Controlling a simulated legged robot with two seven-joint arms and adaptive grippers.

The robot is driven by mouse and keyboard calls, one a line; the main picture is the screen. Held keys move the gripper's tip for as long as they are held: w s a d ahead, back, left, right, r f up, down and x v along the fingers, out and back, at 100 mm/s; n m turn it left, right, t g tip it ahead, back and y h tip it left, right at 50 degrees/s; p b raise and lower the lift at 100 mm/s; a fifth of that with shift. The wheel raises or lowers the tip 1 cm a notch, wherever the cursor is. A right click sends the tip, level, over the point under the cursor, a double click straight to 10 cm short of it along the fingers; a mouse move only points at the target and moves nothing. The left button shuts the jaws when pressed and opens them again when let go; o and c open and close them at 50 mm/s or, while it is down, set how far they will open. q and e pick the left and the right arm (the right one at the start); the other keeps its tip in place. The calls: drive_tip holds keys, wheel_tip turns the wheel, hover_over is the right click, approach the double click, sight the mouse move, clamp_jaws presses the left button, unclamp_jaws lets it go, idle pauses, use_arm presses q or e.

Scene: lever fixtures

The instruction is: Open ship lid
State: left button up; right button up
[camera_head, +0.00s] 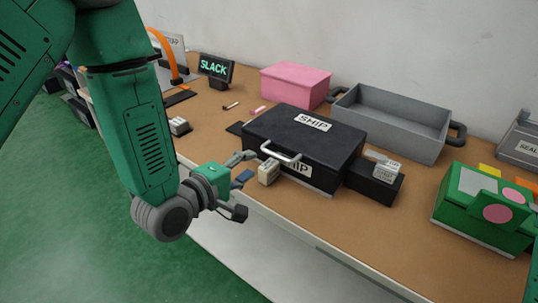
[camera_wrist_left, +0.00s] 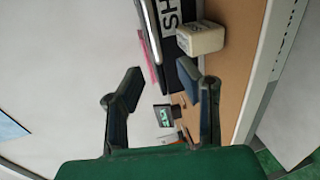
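The black case marked SHIP (camera_head: 300,138) stands on the wooden table with its lid closed. A light handle (camera_head: 281,156) is on its front, and white SHIP labels are on its top and front. In the left wrist view a SHIP label (camera_wrist_left: 168,17) shows at the top, sideways and cut off. My left gripper (camera_head: 243,186) is open and empty, in front of the case near the table's front edge, left of the handle. Its two spread fingers show in the left wrist view (camera_wrist_left: 160,83), with nothing between them. My right gripper is not in view.
A small beige block (camera_head: 268,171) sits just before the case, close to my left gripper. A black box (camera_head: 372,181) stands right of the case. A grey bin (camera_head: 391,120) and pink box (camera_head: 295,84) are behind. A SLACK sign (camera_head: 216,68) stands back left; a green box (camera_head: 484,209) is right.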

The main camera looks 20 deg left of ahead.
sight(273, 152)
use_arm(q)
drive_tip(key=w+d, duration=0.4)
drive_tip(key=w+d+f, duration=0.1)
drive_tip(key=w+d, duration=0.1)
drive_tip(key=shift+w+d, duration=0.1)
drive_tip(key=shift+w, duration=0.2)
drive_tip(key=a, duration=0.2)
drive_tip(key=shift+w+a+f, duration=0.25)
drive_tip(key=shift+w+a, duration=0.05)
drive_tip(key=shift+a, duration=0.2)
drive_tip(key=shift+d, duration=0.4)
clamp_jaws()
drive_tip(key=shift+d, duration=0.7)
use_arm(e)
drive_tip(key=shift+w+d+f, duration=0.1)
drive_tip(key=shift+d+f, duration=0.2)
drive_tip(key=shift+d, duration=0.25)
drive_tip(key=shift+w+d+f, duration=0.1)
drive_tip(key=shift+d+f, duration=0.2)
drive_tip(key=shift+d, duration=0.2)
